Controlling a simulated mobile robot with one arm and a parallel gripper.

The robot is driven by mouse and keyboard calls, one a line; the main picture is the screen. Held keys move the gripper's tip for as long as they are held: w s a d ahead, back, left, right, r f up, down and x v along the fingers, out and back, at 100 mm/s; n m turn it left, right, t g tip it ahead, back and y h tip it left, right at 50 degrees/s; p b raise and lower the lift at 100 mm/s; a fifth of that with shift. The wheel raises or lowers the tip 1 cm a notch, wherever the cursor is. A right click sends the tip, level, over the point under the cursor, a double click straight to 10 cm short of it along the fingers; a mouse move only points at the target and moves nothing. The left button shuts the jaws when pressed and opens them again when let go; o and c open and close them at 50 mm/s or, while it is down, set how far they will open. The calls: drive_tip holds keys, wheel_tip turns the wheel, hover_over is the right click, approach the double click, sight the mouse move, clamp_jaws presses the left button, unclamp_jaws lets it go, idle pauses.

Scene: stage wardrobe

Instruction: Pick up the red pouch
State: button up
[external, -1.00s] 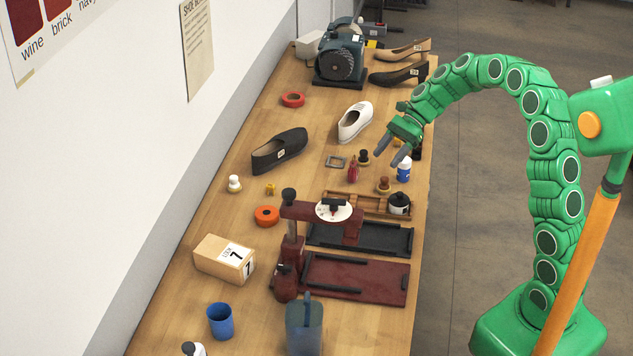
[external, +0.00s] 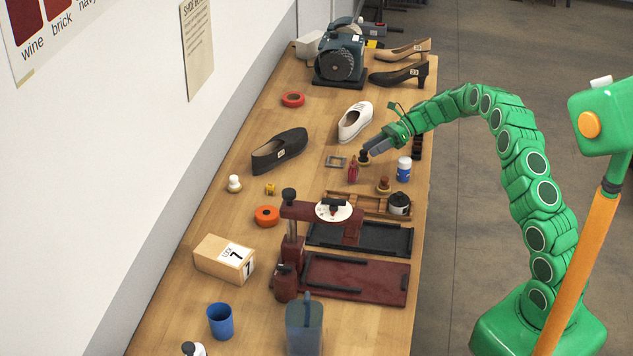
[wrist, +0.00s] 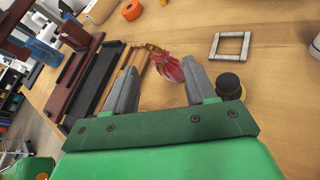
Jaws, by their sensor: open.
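The red pouch (external: 353,169) stands on the wooden workbench, a small crimson bag with a gathered top. In the wrist view the pouch (wrist: 169,69) shows just beyond the fingertips, between the two fingers and closer to the right one. My gripper (external: 370,147) is open and empty, just behind the pouch in the external view. In the wrist view my gripper (wrist: 160,75) has its grey fingers spread apart. I cannot tell whether a finger touches the pouch.
A dark-topped knob (wrist: 229,86) is close beside the right finger. A square metal frame (external: 336,162) lies left of the pouch. A blue-and-white bottle (external: 403,169) and a brown stamp-like knob (external: 383,185) stand to its right. A wooden tray (external: 343,202) lies in front.

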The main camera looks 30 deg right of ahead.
sight(354, 162)
drive_tip(key=shift+x, duration=3.9)
drive_tip(key=shift+s+d+f, duration=0.1)
drive_tip(key=shift+s+f, duration=0.1)
drive_tip(key=c, duration=1)
